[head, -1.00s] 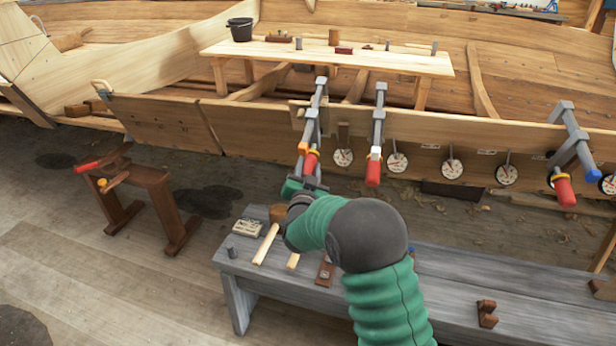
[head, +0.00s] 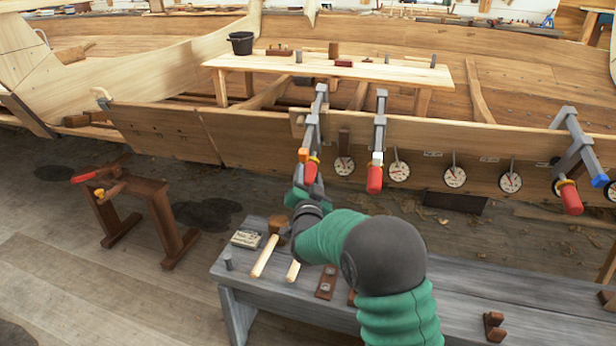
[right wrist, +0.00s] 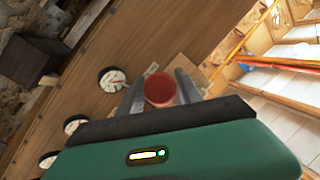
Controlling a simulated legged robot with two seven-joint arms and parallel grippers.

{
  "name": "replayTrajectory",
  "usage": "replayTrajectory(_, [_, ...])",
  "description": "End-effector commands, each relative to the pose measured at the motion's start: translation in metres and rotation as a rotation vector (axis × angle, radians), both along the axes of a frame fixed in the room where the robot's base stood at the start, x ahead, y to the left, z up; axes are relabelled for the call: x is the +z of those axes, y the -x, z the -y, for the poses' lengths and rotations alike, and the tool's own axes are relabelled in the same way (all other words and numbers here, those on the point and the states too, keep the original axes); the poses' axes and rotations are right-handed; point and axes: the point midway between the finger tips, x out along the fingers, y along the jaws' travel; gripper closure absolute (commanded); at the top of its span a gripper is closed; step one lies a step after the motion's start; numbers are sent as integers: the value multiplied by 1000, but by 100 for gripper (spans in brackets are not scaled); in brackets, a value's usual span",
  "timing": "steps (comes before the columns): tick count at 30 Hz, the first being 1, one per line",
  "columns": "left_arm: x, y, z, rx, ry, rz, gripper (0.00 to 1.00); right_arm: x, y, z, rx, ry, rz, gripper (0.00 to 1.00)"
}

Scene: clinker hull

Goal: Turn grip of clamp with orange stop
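The clamp with the orange stop (head: 303,155) hangs on the plank edge, left of the other clamps in the head view. Its red grip (head: 311,172) points down toward me. My right gripper (head: 306,190) is just below that grip, and partly hidden by my wrist. In the right wrist view the round end of the red grip (right wrist: 160,89) lies between the two grey fingers of the right gripper (right wrist: 161,92). The fingers look open on either side of it; contact is not clear. My left gripper is not in view.
A clamp with a white stop (head: 377,157) hangs close to the right, and one with a blue stop (head: 599,180) farther right. Round dials (head: 455,177) line the plank. A grey bench (head: 450,285) with tools stands below my arm. A sawhorse (head: 150,200) stands left.

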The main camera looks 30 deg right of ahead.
Motion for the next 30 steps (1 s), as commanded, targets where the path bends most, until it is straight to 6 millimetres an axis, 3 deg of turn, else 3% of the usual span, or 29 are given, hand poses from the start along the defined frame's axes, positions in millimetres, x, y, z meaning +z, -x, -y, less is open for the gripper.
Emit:
replayTrajectory(3, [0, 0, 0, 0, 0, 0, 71, 1, 0, 0, 0, 1, 1, 44])
replayTrajectory(14, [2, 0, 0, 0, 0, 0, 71, 2, 5, -4, 1, 2, 2, 44])
replayTrajectory(17, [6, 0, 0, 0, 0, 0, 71, 2, 20, -14, 1, 2, 1, 44])
replayTrajectory(30, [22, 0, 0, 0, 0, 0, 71, -9, 122, -78, 3, 2, -2, 44])
